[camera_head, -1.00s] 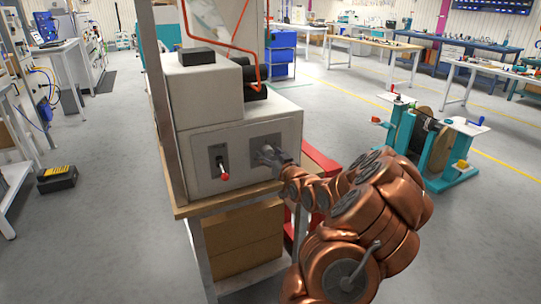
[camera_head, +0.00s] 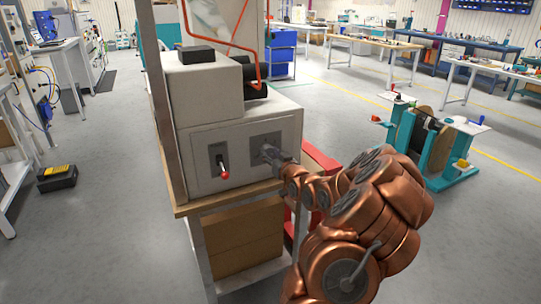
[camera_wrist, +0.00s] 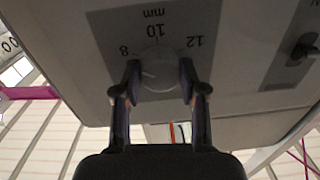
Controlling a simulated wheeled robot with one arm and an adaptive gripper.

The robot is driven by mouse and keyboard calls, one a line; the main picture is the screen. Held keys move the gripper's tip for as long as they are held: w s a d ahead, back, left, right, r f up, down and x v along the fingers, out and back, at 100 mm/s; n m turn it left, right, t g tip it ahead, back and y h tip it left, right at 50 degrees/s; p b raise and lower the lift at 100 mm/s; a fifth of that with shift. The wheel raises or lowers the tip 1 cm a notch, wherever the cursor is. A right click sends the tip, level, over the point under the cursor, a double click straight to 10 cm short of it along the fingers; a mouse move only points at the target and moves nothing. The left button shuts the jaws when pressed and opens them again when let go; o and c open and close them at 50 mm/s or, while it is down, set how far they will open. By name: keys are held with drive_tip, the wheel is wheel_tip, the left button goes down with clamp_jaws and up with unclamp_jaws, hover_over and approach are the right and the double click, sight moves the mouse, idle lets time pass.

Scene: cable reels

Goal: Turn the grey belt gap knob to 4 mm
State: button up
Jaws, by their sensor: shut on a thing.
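The grey belt gap knob (camera_wrist: 157,76) shows in the wrist view on a dark dial plate (camera_wrist: 107,38). The plate appears upside down, with the marks 8, 10, 12 and "mm" readable. The rest of the scale is hidden by the knob and fingers. My gripper (camera_wrist: 160,70) is shut on the knob, one finger on each side. A faint light line shows on the knob, but I cannot tell its exact setting. In the head view my gripper (camera_head: 269,155) is at the right plate of the white machine (camera_head: 200,137), and covers the knob.
A red-tipped lever (camera_head: 224,172) is left of the knob on the same front panel. It also shows in the wrist view (camera_wrist: 303,48). The machine stands on a wooden-topped bench (camera_head: 230,197). A teal reel stand (camera_head: 456,172) is at right on open floor.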

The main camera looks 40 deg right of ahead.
drive_tip(key=shift+f+b, duration=0.2)
drive_tip(key=shift+b, duration=0.15)
drive_tip(key=shift+f+n+b, duration=0.1)
drive_tip(key=shift+n+b, duration=0.5)
drive_tip(key=shift+b, duration=0.45)
drive_tip(key=n+b, duration=0.2)
drive_tip(key=b, duration=0.2)
drive_tip(key=n+b, duration=0.4)
drive_tip(key=b, duration=0.2)
drive_tip(key=n+b, duration=0.3)
drive_tip(key=shift+n+b, duration=0.4)
drive_tip(key=n+b, duration=0.2)
drive_tip(key=n, duration=0.1)
drive_tip(key=n+b, duration=0.3)
drive_tip(key=shift+g+h, duration=0.3)
drive_tip(key=n+b, duration=0.4)
drive_tip(key=shift+n, duration=0.3)
drive_tip(key=shift+r+n+b, duration=0.3)
drive_tip(key=shift+n+b, duration=0.1)
drive_tip(key=shift+n, duration=0.3)
